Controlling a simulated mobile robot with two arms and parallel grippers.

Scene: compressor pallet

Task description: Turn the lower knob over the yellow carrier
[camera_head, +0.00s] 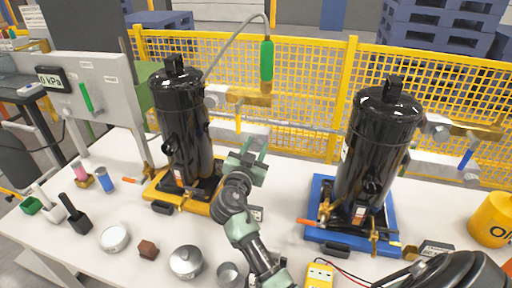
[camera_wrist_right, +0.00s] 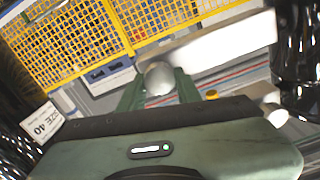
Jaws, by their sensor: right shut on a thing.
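The yellow carrier (camera_head: 152,195) holds a black compressor (camera_head: 183,130) at the left of the table. My right gripper (camera_head: 250,150) is raised just right of this compressor, at the white bar over the carrier. In the right wrist view, its two green fingers (camera_wrist_right: 160,88) stand on either side of a round silver knob (camera_wrist_right: 158,76) and are shut on it. This is the lower knob, which the gripper hides in the head view. An upper knob (camera_head: 212,98) sits higher, beside the compressor. I cannot tell how far the lower knob is turned. My left gripper is not in view.
A second black compressor (camera_head: 376,150) stands on a blue carrier (camera_head: 318,225) to the right. A grey hose with a green handle (camera_head: 267,60) hangs above my gripper. A yellow mesh fence (camera_head: 310,90) runs behind. Small parts and a yellow meter (camera_head: 319,275) lie along the front.

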